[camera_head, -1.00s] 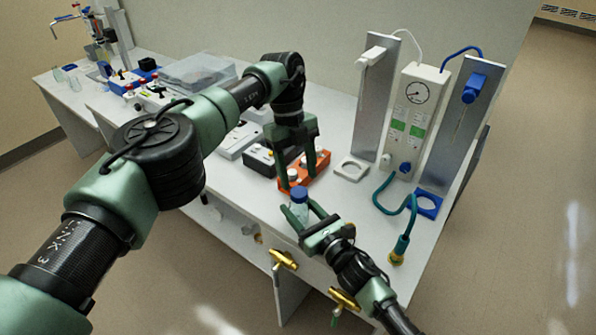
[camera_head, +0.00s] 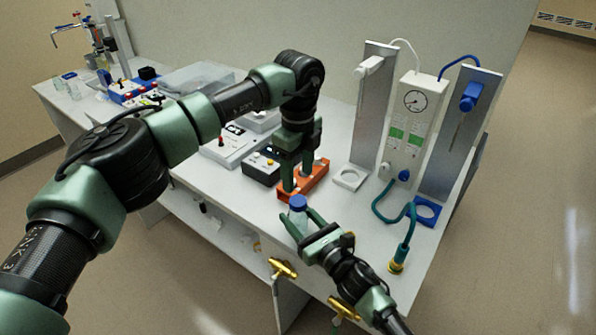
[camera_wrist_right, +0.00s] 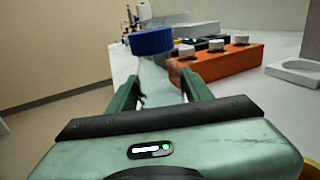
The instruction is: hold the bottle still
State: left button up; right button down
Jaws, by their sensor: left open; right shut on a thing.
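The bottle is clear with a blue cap (camera_head: 298,202) and stands upright near the front edge of the white bench. My right gripper (camera_head: 301,222) is shut on its body from the front right, below the cap. In the right wrist view the blue cap (camera_wrist_right: 151,42) shows above the clear body (camera_wrist_right: 153,80), with a finger on each side. My left gripper (camera_head: 298,181) points down, open and empty, just behind the bottle and over the orange block (camera_head: 317,177). Its fingertips hide part of that block. The bottle's base is hidden by my right gripper.
A white ring holder (camera_head: 349,179) and a blue ring holder (camera_head: 427,212) sit to the right by metal panels. A white gauge unit (camera_head: 409,125) stands between the panels. A teal hose (camera_head: 383,206) lies at the right. Brass valves (camera_head: 283,268) project from the bench front.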

aim_at(298, 200)
pick_arm(q)
jog(key=shift+f, duration=3.95)
